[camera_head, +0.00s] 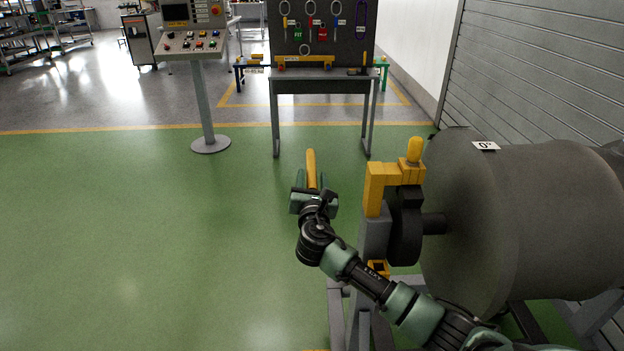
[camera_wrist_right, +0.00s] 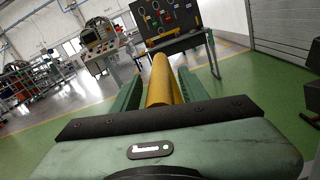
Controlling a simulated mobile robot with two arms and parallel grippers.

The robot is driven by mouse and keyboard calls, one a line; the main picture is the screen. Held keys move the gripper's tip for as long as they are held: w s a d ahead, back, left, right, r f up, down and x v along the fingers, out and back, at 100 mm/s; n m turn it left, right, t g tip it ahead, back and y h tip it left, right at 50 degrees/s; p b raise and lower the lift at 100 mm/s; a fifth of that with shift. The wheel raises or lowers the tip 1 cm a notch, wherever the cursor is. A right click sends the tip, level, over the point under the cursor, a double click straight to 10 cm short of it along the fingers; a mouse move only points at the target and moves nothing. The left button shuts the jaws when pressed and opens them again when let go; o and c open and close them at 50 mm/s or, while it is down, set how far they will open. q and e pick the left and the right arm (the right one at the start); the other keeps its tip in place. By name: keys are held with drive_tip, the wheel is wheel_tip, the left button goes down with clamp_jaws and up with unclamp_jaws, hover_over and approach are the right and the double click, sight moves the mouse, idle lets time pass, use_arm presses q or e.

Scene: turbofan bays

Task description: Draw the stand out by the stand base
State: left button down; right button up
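The stand is a grey upright (camera_head: 374,238) with a yellow clamp piece (camera_head: 376,185) and a yellow knob (camera_head: 414,150) on top. It stands right beside the dark disc and shaft of a large grey drum. Its base (camera_head: 337,318) shows low in the head view, partly hidden by my right arm. My right gripper (camera_head: 311,184) is left of the stand, apart from it, over green floor. A yellow bar (camera_head: 311,165) lies between its fingers and sticks out past the tips; it also shows in the right wrist view (camera_wrist_right: 161,82). My left gripper is not in view.
The large grey drum (camera_head: 540,215), marked 0°, fills the right side. A tool board bench (camera_head: 320,85) stands ahead, with a control console (camera_head: 192,43) to its left. A grey ribbed wall (camera_head: 545,65) is at the right. Green floor at the left is clear.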

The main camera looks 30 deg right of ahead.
clamp_jaws()
idle(1.2)
